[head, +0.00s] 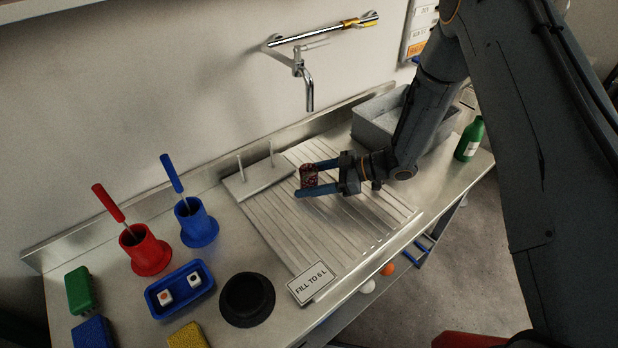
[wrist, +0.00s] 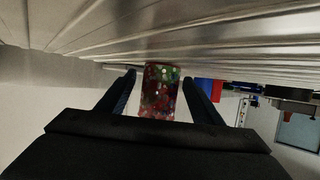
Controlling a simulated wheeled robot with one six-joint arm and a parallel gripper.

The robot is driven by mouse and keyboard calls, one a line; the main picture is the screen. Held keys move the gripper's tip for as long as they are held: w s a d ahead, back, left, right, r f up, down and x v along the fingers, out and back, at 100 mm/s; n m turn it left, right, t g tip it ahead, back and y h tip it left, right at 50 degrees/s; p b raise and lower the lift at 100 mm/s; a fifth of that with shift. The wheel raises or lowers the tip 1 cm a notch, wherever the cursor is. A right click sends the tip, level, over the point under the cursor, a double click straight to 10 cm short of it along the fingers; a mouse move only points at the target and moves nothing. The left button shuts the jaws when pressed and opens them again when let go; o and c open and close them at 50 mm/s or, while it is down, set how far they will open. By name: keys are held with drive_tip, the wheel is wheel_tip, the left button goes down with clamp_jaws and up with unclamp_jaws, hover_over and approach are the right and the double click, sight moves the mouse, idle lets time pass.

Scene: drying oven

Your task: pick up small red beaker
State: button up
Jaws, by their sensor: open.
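The small red beaker (head: 309,175) stands on the ribbed steel drainboard (head: 362,217) at the middle of the counter. It looks dark red and patterned with light specks. My gripper (head: 308,179) reaches in from the right, with its blue fingers on either side of the beaker. In the wrist view the beaker (wrist: 159,91) sits between the two open fingers, and my gripper (wrist: 162,82) shows a gap on both sides of it. The wrist picture is upside down, with the drainboard at the top.
A white board with two pegs (head: 258,180) lies just left of the beaker. A grey basin (head: 377,128) and a green bottle (head: 469,139) stand to the right. Red (head: 146,252) and blue (head: 197,226) brush holders stand left. A "FILL TO 6 L" sign (head: 312,283) is in front.

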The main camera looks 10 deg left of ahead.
drive_tip(key=c, duration=1.3)
drive_tip(key=shift+r, duration=0.15)
drive_tip(key=shift+r, duration=6.85)
drive_tip(key=shift+p, duration=0.3)
